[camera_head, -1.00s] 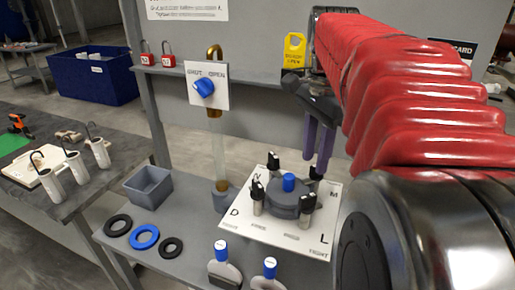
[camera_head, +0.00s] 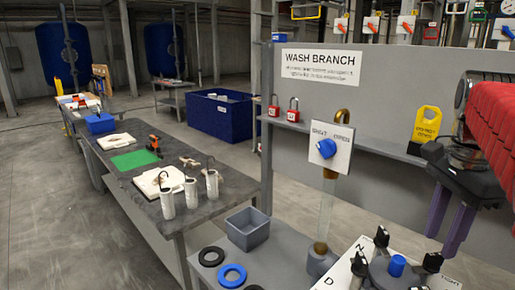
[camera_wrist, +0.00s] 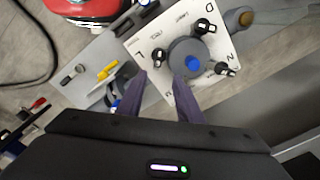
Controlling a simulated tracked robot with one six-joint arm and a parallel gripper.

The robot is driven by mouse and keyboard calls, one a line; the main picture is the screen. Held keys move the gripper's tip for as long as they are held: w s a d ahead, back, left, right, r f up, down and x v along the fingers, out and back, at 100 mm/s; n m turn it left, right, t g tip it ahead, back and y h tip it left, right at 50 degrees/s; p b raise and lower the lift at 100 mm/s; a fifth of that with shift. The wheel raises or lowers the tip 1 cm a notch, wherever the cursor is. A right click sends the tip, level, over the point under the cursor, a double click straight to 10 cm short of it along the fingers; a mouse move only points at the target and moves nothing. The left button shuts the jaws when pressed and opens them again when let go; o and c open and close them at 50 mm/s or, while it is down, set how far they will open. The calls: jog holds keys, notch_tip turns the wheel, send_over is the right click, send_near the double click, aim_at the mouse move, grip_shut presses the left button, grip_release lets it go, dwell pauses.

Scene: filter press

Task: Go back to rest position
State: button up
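My gripper (camera_head: 442,236) hangs at the right of the head view with its two purple fingers pointing down. The fingers also show in the wrist view (camera_wrist: 160,76), apart with nothing between them. They are above the grey round housing (camera_head: 392,275) with a blue knob (camera_head: 397,265). In the wrist view the housing (camera_wrist: 187,57) sits on a white lettered plate (camera_wrist: 152,47) with black clamps around it. My red-sleeved arm (camera_head: 496,125) enters from the right edge.
A grey panel with a yellow tag (camera_head: 427,124) stands behind the gripper. A valve sign with a blue handle (camera_head: 326,148) rises from the bench. A grey bin (camera_head: 248,229) and rings, including a blue one (camera_head: 232,275), lie left. A side table (camera_head: 200,215) holds white canisters.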

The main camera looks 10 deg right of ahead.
jog(key=w+a+f+n+t+h, duration=0.1)
jog(key=a+f+n, duration=0.1)
jog(key=f+n, duration=0.25)
jog(key=w+a+f+n+t, duration=0.1)
jog(key=a+f+n, duration=0.2)
jog(key=f+n, duration=0.15)
jog(key=s+a+f+n+t, duration=0.1)
jog(key=s+a+f+n, duration=0.1)
jog(key=a, duration=0.4)
jog(key=s+a+f+n+t, duration=0.1)
jog(key=s+a+f+n, duration=0.1)
jog(key=a+n, duration=0.2)
jog(key=s+a+f+n+t+y, duration=0.1)
jog(key=a+n, duration=0.3)
jog(key=a, duration=0.4)
jog(key=shift+s+f, duration=0.5)
jog(key=shift+f, duration=0.1)
